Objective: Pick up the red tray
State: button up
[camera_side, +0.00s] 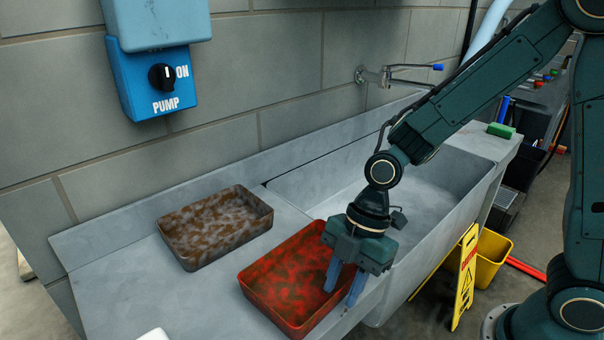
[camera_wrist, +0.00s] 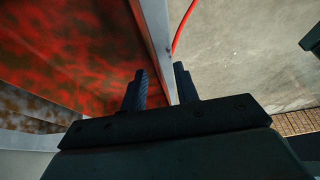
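The red tray (camera_side: 290,270) lies on the grey counter in the side view, its inside mottled red and dark. It fills the upper left of the wrist view (camera_wrist: 70,50). My gripper (camera_side: 341,296) is at the tray's right wall, pointing down. Its two blue fingers are apart, one on the tray's inner side and one on the outer side. I cannot tell whether either finger touches the wall. Part of the tray's right rim is hidden behind my gripper.
A brown mottled tray (camera_side: 215,226) lies left of the red tray. A sink basin (camera_side: 440,190) is behind my gripper. A yellow warning sign (camera_side: 463,280) and a yellow bucket (camera_side: 490,258) stand on the floor at right. The counter's front left is mostly clear.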

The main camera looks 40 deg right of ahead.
jog(key=shift+a+f, duration=0.2)
jog(key=shift+f, duration=0.35)
grip_shut()
